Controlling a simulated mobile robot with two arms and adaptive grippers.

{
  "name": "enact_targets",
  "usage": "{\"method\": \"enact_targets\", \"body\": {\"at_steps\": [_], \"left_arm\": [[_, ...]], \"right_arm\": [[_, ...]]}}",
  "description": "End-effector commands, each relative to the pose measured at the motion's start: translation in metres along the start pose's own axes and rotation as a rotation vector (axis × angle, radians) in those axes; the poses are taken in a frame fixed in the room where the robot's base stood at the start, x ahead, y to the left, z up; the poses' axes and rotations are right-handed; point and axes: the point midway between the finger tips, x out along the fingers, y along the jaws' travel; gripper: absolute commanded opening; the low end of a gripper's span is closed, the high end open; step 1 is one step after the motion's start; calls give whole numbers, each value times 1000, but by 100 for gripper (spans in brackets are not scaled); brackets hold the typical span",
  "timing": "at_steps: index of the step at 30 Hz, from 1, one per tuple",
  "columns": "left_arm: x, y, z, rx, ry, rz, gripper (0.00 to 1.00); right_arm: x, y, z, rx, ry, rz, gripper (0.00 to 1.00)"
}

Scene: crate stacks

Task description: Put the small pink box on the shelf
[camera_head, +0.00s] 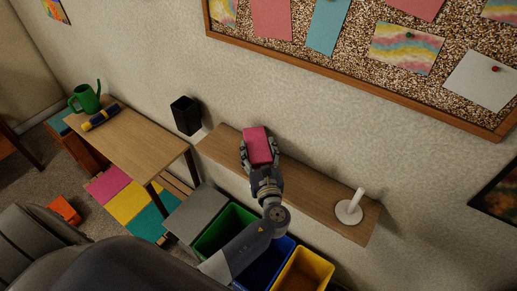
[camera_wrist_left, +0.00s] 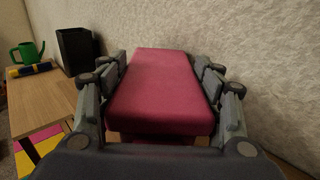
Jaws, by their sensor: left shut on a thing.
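The small pink box (camera_head: 257,146) is held between the two fingers of my left gripper (camera_head: 260,156). In the head view it overlaps the wooden shelf (camera_head: 315,198) on the wall; I cannot tell whether it touches the shelf. In the left wrist view the pink box (camera_wrist_left: 160,85) fills the space between the fingers of my left gripper (camera_wrist_left: 162,95), which press on both its sides. The box lies lengthwise, pointing away from the wrist. My right gripper is not in view.
Below are green, blue and yellow bins (camera_head: 303,270). At left, a wooden table (camera_head: 135,143) holds a green watering can (camera_head: 86,98). The shelf's middle looks clear.

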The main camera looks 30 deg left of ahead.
Motion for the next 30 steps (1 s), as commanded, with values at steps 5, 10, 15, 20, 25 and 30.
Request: {"method": "enact_targets", "body": {"at_steps": [5, 10, 15, 20, 25, 30], "left_arm": [[1, -1, 0, -1, -3, 0, 26], [1, -1, -1, -1, -2, 0, 26], [1, -1, -4, 0, 0, 0, 80], [1, -1, -4, 0, 0, 0, 80], [1, -1, -4, 0, 0, 0, 80], [-7, -1, -3, -1, 2, -1, 80]], "right_arm": [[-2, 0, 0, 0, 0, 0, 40], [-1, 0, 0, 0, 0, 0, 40], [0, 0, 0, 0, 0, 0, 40], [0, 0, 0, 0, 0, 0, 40], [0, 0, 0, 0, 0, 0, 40], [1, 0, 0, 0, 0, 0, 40]]}}
